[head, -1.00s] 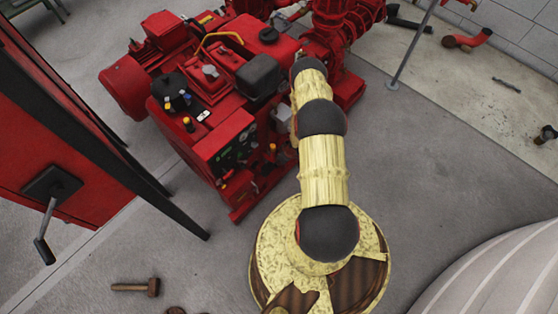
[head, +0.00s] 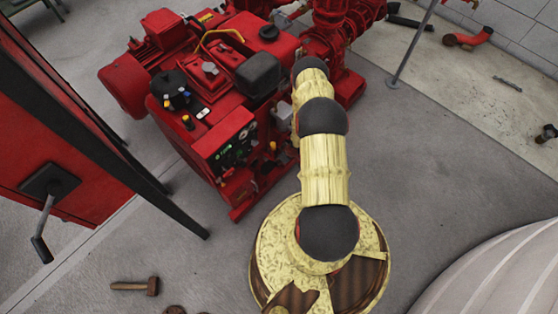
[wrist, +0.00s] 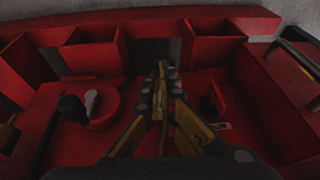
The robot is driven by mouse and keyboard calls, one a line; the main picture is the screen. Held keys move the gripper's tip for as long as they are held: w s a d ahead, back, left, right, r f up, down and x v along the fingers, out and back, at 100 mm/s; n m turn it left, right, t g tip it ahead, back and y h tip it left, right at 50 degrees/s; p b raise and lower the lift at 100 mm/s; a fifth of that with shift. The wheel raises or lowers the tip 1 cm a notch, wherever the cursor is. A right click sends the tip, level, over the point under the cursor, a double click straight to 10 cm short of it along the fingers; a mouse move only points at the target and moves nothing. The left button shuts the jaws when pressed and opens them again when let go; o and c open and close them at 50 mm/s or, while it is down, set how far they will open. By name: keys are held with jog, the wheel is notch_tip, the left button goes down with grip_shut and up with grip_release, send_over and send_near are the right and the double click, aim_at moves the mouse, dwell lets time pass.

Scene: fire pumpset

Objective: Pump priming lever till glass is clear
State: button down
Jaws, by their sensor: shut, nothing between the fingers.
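The red pumpset (head: 205,105) stands at the upper middle of the head view, with gauges and coloured knobs on its front panel (head: 235,150). My arm reaches up over its right side and hides my gripper there. In the wrist view my gripper (wrist: 163,68) is shut and empty, its fingertips together over the red housing (wrist: 75,60), in front of a dark gap. I cannot tell whether the tips touch anything. I cannot make out the priming lever or the glass for sure in either view.
In the wrist view a black knob (wrist: 72,108) is at left and an upright red tab (wrist: 217,96) at right. In the head view a red cabinet (head: 60,150) stands at left and a mallet (head: 137,286) lies on the floor. Grey floor is clear right of my arm.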

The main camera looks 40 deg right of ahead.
jog(key=shift+s+f, duration=0.1)
jog(key=shift+f, duration=0.05)
jog(key=shift+s+f+b, duration=0.2)
jog(key=shift+f+b, duration=0.3)
jog(key=shift+b, duration=0.05)
jog(key=shift+s+f+b, duration=0.15)
jog(key=shift+f+b, duration=0.3)
jog(key=shift+b, duration=0.1)
jog(key=shift+f, duration=0.15)
jog(key=shift+r+p, duration=0.35)
jog(key=shift+r, duration=0.5)
